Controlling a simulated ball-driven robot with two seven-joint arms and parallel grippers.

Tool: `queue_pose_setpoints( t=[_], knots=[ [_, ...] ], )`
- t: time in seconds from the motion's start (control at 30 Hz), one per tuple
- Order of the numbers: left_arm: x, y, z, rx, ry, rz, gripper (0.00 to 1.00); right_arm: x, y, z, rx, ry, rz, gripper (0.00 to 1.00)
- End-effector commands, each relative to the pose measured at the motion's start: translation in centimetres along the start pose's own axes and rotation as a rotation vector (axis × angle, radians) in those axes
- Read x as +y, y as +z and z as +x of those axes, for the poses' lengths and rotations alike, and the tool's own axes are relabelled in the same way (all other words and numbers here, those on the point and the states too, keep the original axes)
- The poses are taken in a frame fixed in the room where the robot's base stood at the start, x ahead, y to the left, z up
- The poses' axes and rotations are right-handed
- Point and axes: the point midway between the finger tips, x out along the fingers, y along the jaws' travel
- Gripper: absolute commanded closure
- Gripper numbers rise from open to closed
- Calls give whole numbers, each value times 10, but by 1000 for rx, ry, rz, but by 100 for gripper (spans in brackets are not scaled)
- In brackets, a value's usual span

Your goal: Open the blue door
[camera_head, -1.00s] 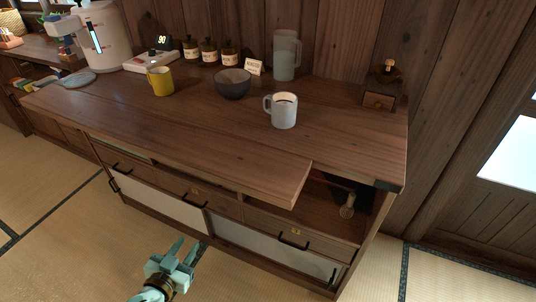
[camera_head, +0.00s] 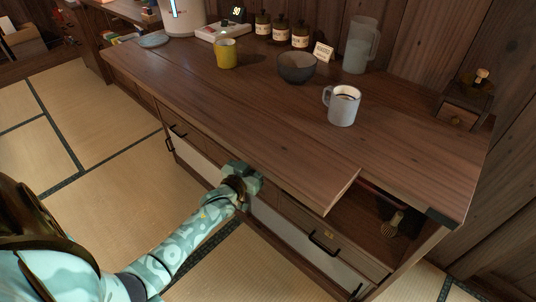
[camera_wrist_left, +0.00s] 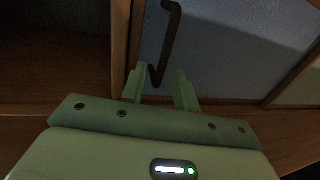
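In the left wrist view a dull blue-grey door panel (camera_wrist_left: 225,50) in a wooden frame fills the upper right. A dark bar handle (camera_wrist_left: 171,35) stands on its left side. My left gripper (camera_wrist_left: 160,75) is open, and the lower end of the handle shows between its two fingers; contact cannot be told. In the head view my left gripper (camera_head: 243,181) is at the front of the wooden cabinet, just below the counter edge, and its fingers are mostly hidden. Pale panels (camera_head: 196,160) show in the cabinet's lower front. My right gripper is not in view.
The counter (camera_head: 220,110) holds a yellow mug (camera_head: 226,54), a dark bowl (camera_head: 296,68), a white mug (camera_head: 342,105) and a pitcher (camera_head: 361,46). A drawer with a dark handle (camera_head: 323,241) is right of my gripper. Tatami floor (camera_head: 110,185) is open at the left.

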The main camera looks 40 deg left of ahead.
Motion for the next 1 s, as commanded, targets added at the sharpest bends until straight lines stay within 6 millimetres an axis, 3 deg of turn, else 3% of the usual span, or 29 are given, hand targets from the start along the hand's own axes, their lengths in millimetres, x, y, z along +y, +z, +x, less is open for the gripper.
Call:
queue_pose_setpoints(
  t=[0.1,0.23,0.57,0.7,1.0],
  knots=[
    [0,5,21,-3,0,0,69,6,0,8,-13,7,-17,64],
    [0,2,34,-2,1,1,69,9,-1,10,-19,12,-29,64],
    [0,-1,39,0,1,0,69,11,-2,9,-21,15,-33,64],
    [0,-1,39,0,0,0,100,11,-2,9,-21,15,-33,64],
    [-5,0,39,-1,0,2,100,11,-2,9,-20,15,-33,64]
  ],
)
